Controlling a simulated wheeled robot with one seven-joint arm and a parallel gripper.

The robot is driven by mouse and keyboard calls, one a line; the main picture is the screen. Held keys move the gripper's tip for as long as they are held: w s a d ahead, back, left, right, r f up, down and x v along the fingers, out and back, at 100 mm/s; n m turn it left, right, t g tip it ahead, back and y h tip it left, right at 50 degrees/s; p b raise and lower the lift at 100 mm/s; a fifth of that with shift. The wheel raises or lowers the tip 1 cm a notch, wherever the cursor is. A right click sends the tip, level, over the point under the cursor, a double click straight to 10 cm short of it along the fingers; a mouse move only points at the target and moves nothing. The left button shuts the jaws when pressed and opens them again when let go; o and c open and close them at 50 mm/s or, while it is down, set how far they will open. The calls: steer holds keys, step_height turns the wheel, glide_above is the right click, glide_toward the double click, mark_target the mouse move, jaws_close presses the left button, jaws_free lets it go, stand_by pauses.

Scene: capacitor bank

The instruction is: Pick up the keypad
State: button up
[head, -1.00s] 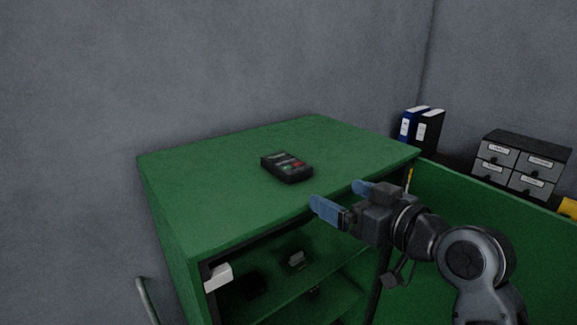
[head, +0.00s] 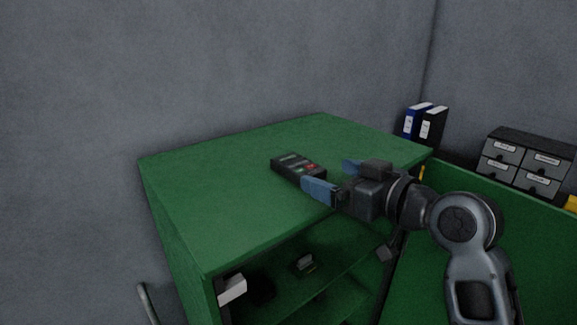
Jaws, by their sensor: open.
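The keypad (head: 296,165) is a small dark box with red and green buttons. It lies on the green cabinet top (head: 210,200), a little in from the front edge. My gripper (head: 333,177) is open, with two blue fingers pointing left toward the keypad. The near finger is at the keypad's front right end and overlaps it in the picture; I cannot tell whether they touch. The far finger is partly hidden behind the gripper body. Nothing is between the fingers that I can see.
Below the top is an open shelf space with a small block (head: 305,262) and a white box (head: 231,289) at its left edge. Binders (head: 424,122) and a grey drawer unit (head: 528,160) stand at the right. The cabinet top around the keypad is clear.

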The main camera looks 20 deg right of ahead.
mark_target(308, 169)
steer(key=shift+x, duration=1.2)
steer(key=shift+p+x, duration=0.65)
steer(key=shift+x, duration=2)
steer(key=shift+a+f, duration=0.15)
steer(key=shift+c, duration=0.4)
steer(key=c, duration=1)
